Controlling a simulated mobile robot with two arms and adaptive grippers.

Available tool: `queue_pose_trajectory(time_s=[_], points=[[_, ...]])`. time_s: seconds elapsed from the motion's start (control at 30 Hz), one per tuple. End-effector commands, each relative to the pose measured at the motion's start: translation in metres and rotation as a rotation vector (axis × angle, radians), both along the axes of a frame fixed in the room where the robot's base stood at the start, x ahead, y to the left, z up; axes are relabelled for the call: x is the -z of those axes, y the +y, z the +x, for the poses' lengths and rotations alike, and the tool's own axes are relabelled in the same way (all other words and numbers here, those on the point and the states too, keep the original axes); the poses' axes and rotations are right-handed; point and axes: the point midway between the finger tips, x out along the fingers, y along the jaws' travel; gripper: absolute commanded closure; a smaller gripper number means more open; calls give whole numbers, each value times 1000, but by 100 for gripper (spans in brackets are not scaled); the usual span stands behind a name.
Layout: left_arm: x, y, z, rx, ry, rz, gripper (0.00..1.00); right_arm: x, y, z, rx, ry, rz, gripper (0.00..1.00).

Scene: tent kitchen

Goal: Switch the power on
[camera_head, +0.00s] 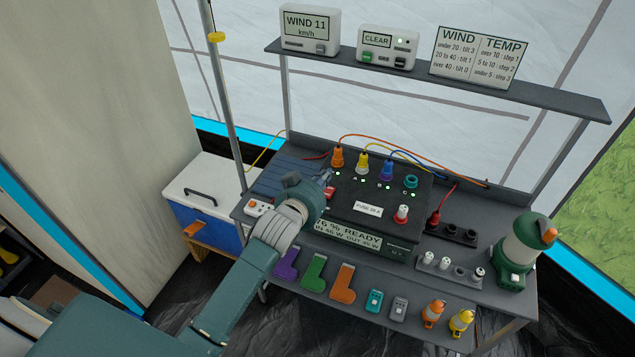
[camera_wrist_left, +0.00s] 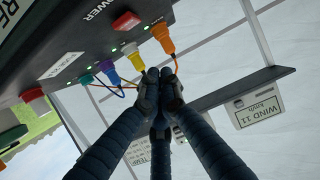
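The dark power box (camera_head: 350,205) stands on the grey bench, with a front display (camera_head: 345,236) that appears to read "76 % READY". A red switch (camera_head: 330,192) sits on its top at the left; in the wrist view the red switch (camera_wrist_left: 126,22) is beside the word POWER. My left gripper (camera_head: 326,178) is just above and beside this switch; I cannot tell whether it touches. In the wrist view its fingertips (camera_wrist_left: 159,77) are together with nothing seen between them. My right gripper is not in view.
Orange (camera_head: 337,157), yellow (camera_head: 363,162) and blue (camera_head: 387,170) plugs with cables stand along the box's back edge. A red knob (camera_head: 401,214) is at its right. A green lantern (camera_head: 520,250) stands at the bench's right end. A shelf (camera_head: 550,92) with devices runs above.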

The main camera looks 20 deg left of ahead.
Motion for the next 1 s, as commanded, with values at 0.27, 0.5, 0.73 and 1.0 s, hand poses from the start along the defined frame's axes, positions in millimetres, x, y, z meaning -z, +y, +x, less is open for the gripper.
queue_pose_trajectory(time_s=[0.27,0.5,0.73,1.0], points=[[-17,2,-43,-1,-2,1,100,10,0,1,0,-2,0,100],[-22,2,-53,0,-2,2,100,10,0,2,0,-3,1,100],[-22,2,-52,-1,-2,1,100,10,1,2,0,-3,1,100],[-17,2,-57,-1,15,3,100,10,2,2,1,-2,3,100]])
